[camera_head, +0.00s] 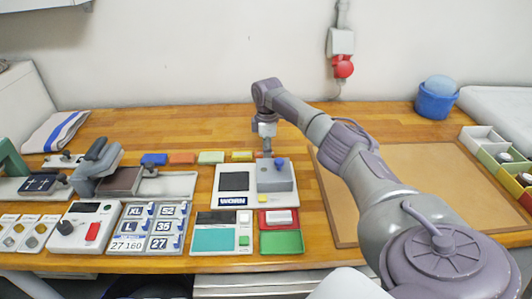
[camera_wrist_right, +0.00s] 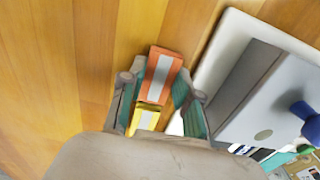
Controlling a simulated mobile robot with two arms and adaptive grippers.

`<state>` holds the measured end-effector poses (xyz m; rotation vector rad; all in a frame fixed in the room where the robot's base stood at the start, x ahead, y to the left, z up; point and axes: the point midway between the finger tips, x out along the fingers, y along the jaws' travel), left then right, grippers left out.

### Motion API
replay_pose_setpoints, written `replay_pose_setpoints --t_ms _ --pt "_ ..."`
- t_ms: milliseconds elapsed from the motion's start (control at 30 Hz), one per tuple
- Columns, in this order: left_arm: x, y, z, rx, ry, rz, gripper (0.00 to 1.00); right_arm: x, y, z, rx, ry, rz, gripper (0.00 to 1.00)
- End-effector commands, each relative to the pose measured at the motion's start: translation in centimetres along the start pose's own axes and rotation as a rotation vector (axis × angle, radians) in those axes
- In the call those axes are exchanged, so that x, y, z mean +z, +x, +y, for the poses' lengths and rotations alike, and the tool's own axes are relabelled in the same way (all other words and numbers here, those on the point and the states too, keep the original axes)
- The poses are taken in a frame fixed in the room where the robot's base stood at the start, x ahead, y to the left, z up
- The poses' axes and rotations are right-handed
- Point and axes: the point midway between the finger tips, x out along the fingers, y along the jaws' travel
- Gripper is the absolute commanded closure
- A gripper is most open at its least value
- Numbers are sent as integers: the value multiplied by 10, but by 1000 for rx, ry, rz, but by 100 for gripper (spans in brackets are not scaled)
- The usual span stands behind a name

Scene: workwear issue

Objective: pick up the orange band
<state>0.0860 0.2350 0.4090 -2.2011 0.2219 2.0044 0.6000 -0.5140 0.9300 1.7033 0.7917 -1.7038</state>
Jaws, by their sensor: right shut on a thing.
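The orange band (camera_wrist_right: 163,68), with a pale stripe along it, shows between the fingers of my right gripper (camera_wrist_right: 155,92) in the wrist view. The gripper is shut on it. In the head view my right gripper (camera_head: 267,150) points down at the right end of a row of coloured bands, low over the table behind the grey device; there the held band is mostly hidden. The yellow band (camera_wrist_right: 145,119) lies beside the orange one; it also shows in the head view (camera_head: 242,156). My left gripper is not in view.
Close by stands a grey device (camera_head: 275,177) with a blue knob on a white plate. Left of the yellow band lie green (camera_head: 211,157), orange-red (camera_head: 182,158) and blue (camera_head: 154,159) pieces. A brown board (camera_head: 415,160) fills the right side. The table behind the row is clear.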

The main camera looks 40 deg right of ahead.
Motion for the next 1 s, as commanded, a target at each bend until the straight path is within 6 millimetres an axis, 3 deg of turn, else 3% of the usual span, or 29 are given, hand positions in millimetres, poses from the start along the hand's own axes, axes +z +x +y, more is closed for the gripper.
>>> replay_pose_setpoints --t_ms 167,367,800,1000 --pt "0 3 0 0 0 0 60 0 -11 1 2 0 2 86" --pt "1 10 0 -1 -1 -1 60 -1 -42 1 4 -1 4 86" --pt "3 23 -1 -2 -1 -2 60 62 -86 -54 4 0 -2 86" --pt "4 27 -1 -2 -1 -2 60 80 -103 -73 1 0 -2 86"
